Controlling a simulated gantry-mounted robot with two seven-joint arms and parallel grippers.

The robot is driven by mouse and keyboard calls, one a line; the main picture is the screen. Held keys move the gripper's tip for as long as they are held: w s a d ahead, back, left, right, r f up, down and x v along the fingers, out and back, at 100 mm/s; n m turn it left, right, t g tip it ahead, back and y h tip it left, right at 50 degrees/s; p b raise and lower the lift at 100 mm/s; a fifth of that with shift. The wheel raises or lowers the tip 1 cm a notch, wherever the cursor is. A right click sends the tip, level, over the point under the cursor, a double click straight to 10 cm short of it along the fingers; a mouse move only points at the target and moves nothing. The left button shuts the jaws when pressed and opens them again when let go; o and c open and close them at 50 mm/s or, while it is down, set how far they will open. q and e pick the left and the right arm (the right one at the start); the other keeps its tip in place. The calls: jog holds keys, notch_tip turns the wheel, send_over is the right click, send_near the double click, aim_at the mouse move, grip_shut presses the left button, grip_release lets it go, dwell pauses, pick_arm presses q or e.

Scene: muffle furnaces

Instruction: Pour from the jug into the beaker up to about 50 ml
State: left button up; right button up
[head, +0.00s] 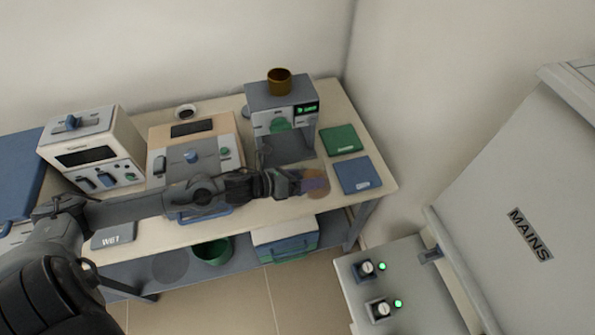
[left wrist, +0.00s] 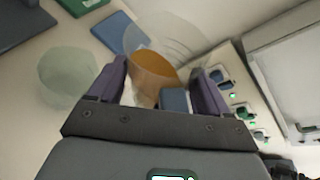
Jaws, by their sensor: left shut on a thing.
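My left gripper (head: 298,184) reaches in over the front right part of the bench in the head view. It is shut on a clear vessel, likely the jug (head: 317,184), with orange-brown content. In the left wrist view the jug (left wrist: 153,72) sits between the two fingers, its clear wide body stretching beyond them, and a blue-grey block lies by the right finger. A second clear round vessel, likely the beaker (left wrist: 68,78), stands apart from the jug on the table to the left. I cannot make out its fill level or marks. My right gripper is not in view.
A grey dispenser-like machine (head: 281,98) with a brown cup (head: 279,80) on top stands behind the gripper. A green pad (head: 341,139) and a blue pad (head: 358,175) lie to the right. Furnace-like boxes (head: 92,150) stand left. The MAINS cabinet (head: 500,220) is at right.

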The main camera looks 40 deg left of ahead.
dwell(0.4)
pick_arm(q)
jog(key=shift+n+h, duration=0.5)
jog(key=shift+n, duration=0.2)
jog(key=shift+f, duration=0.1)
jog(key=shift+w+a+f+n+t+h, duration=0.15)
jog(key=shift+n+h, duration=0.1)
jog(key=shift+n, duration=0.3)
jog(key=shift+s+a+f+n+t+h, duration=0.1)
jog(key=shift+f+n+h, duration=0.15)
jog(key=shift+n, duration=0.25)
jog(key=shift+w+a+f+n+t+h, duration=0.15)
jog(key=shift+n+h, duration=0.15)
jog(key=shift+n, duration=0.25)
dwell(5.2)
